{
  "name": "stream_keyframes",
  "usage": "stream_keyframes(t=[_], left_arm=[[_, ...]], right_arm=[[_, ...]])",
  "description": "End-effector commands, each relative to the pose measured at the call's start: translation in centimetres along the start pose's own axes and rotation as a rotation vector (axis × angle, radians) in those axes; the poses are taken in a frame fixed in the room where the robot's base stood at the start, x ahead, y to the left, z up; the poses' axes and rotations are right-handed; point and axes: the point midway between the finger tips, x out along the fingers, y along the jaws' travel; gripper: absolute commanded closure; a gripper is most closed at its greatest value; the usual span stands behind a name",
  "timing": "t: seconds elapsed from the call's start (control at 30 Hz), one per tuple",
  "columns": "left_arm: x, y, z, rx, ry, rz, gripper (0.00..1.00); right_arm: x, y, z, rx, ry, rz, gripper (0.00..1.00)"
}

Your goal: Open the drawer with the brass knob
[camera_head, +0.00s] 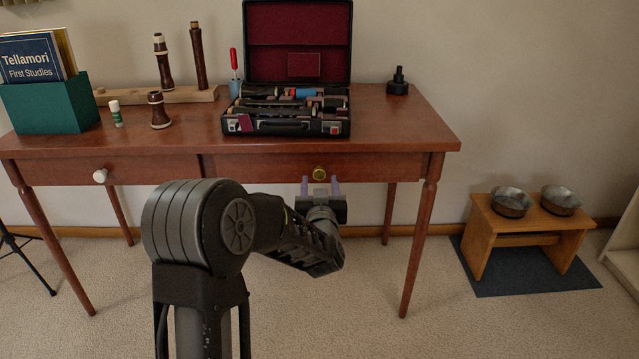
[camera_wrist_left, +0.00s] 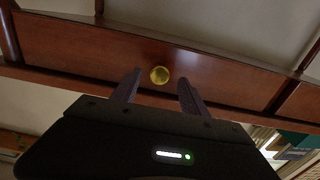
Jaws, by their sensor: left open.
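The brass knob (camera_head: 319,173) sits on the front of the right drawer (camera_head: 270,167) of a reddish wooden table, and this drawer looks shut. My left gripper (camera_head: 320,184) is just below and in front of the knob in the head view, its two fingers pointing toward the drawer. In the left wrist view the brass knob (camera_wrist_left: 159,75) shows beyond and between the two open fingertips (camera_wrist_left: 160,78). The fingers appear apart from the knob, with nothing between them. My right gripper is not in view.
A white knob (camera_head: 100,176) marks the left drawer. On the tabletop (camera_head: 400,125) stand an open instrument case (camera_head: 290,125), a green book box (camera_head: 50,105), and wooden instrument parts. A low stand with two bowls (camera_head: 530,220) is on the floor at right.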

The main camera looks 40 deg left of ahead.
Motion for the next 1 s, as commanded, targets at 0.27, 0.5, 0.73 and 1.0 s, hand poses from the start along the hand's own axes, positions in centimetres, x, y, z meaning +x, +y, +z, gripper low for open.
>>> stream_keyframes(t=[0.27,0.5,0.73,1.0], left_arm=[[2.3,0.0,0.0,0.000,0.000,0.000,0.48],[2.3,0.0,0.0,0.000,0.000,0.000,0.49],[2.3,0.0,0.0,0.000,0.000,0.000,0.68],[2.2,0.0,0.0,0.000,0.000,0.000,0.90]], right_arm=[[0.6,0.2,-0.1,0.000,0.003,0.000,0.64],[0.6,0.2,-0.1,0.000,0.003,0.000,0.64],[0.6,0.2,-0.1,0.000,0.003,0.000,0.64],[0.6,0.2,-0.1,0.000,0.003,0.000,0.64]])
